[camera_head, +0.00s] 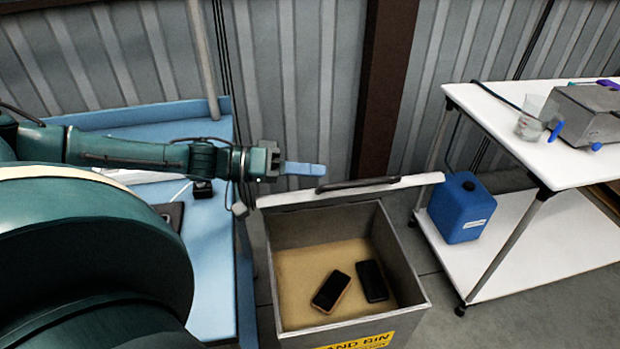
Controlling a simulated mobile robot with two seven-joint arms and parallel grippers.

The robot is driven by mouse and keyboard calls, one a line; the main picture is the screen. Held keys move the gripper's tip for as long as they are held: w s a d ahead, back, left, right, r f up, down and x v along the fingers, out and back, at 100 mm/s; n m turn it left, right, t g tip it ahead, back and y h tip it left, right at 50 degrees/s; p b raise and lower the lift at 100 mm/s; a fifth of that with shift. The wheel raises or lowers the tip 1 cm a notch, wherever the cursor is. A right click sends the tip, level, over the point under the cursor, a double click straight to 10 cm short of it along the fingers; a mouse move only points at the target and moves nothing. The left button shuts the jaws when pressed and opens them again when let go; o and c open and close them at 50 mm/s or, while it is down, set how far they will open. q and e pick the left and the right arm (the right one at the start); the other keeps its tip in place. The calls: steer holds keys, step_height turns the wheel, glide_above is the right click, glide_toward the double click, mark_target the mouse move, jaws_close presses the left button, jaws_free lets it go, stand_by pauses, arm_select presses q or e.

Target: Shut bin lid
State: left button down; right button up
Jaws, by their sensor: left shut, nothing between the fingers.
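The grey sand bin (415,275) stands on the floor at the middle, with a yellow label on its front. Its lid (410,183) stands up open at the back edge, seen nearly edge-on, with a dark handle (357,184) on its far side. Two dark phones lie on the sand in the bin, one (332,290) at the left and one (372,281) beside it. My left gripper (305,169) is shut and empty, with its blue fingers pointing right, just behind or above the lid's left part in the picture. Whether it touches the lid I cannot tell. My right gripper is not in view.
A blue table (212,285) stands left of the bin, under my left arm. A white shelf table (510,135) on the right holds a clear beaker (530,118) and a metal device (590,115). A blue canister (461,207) sits on its lower shelf. A corrugated wall is behind.

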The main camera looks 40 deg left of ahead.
arm_select(q)
steer(key=shift+s+d+f, duration=0.15)
steer(key=shift+d+f, duration=0.1)
steer(key=shift+f, duration=0.05)
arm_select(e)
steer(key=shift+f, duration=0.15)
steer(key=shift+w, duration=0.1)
